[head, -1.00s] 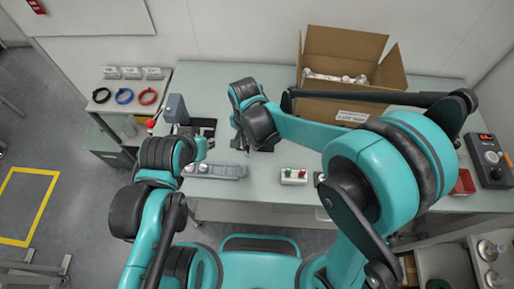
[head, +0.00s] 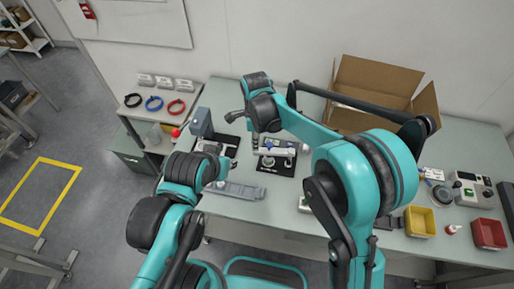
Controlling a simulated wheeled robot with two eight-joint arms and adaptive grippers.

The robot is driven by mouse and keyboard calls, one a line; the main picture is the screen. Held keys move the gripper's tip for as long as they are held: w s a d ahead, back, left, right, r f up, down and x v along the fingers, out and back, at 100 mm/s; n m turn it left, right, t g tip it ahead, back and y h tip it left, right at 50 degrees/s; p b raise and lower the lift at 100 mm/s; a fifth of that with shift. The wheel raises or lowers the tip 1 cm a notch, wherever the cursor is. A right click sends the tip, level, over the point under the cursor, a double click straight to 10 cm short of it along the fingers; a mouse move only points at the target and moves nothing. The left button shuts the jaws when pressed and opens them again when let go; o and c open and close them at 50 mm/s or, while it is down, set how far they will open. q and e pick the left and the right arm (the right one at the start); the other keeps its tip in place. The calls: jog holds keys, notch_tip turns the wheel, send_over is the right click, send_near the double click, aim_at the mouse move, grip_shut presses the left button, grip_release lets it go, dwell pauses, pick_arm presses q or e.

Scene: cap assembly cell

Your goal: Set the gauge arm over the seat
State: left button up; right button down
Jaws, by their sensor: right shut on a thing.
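A pale bar that looks like the gauge arm (head: 284,151) lies across a black plate (head: 273,170) in the middle of the table. A small blue part shows by its left half. I cannot make out the seat under or beside it.
A grey rail (head: 238,191) lies at the front edge. An open carton (head: 365,100) stands behind my right arm. Yellow (head: 420,221) and red (head: 489,234) bins are at the right.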

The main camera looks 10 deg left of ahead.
jog(key=shift+w+a+m, duration=0.1)
jog(key=shift+w+m, duration=1)
jog(key=c, duration=1.4)
grip_release()
notch_tip(320, 180, up, 12)
